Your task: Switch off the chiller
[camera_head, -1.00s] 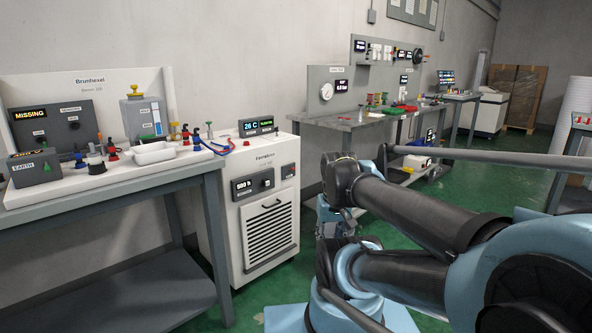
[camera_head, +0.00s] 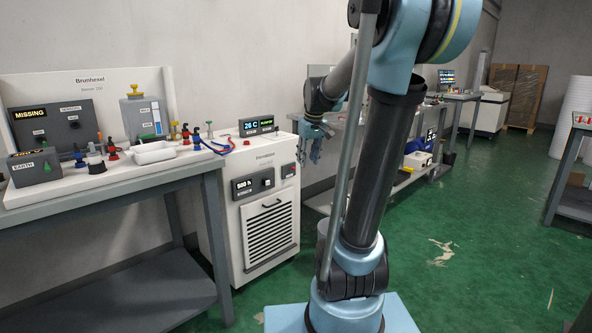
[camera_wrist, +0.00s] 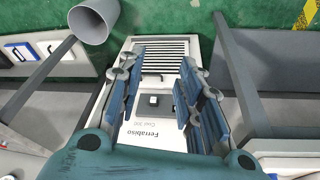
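The chiller is a white floor-standing cabinet (camera_head: 270,215) with a front grille, standing between the left bench and my arm.
The left bench (camera_head: 120,188) carries a Brunhexel unit, a white tray (camera_head: 153,152) and several coloured fittings. Red and blue leads run from it towards the chiller. Another bench (camera_head: 425,165) stands behind my arm. The green floor (camera_head: 465,250) at right is clear.

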